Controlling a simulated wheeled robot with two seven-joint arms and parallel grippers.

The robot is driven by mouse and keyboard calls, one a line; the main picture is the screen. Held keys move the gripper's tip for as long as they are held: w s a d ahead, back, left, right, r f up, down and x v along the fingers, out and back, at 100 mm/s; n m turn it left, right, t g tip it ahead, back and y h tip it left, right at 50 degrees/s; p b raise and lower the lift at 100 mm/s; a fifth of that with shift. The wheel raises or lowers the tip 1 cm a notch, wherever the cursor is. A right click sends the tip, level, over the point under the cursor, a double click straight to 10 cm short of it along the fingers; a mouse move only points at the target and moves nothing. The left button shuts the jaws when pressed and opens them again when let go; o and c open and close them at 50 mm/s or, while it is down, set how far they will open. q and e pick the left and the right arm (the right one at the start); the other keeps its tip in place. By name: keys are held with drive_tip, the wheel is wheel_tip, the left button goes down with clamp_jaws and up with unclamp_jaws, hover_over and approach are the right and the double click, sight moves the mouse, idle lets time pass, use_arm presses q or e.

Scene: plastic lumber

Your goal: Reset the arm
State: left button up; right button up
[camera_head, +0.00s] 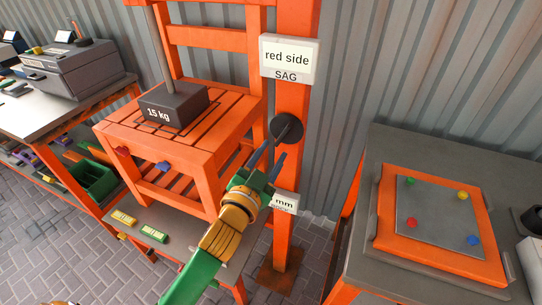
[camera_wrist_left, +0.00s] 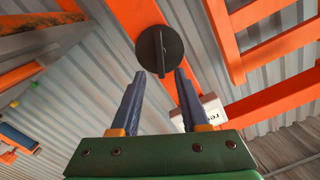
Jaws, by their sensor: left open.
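My left gripper (camera_head: 268,158) reaches up from the bottom middle with its two blue-grey fingers apart, empty. It also shows in the left wrist view (camera_wrist_left: 160,76). A round black knob (camera_head: 287,128) on the orange post is just beyond the fingertips. In the left wrist view the knob (camera_wrist_left: 150,48) has a raised bar whose lower end is near the gap between the fingertips. I cannot tell whether they touch. My right gripper is not in view.
An orange slatted bench (camera_head: 230,135) holds a dark 15 kg weight (camera_head: 175,107). A "red side SAG" sign (camera_head: 290,62) is on the orange post (camera_head: 287,180). At right, a grey table (camera_head: 400,150) carries an orange-framed plate (camera_head: 445,262). A workbench (camera_head: 30,112) stands at left.

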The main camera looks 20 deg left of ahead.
use_arm(q)
drive_tip(key=shift+s, duration=0.35)
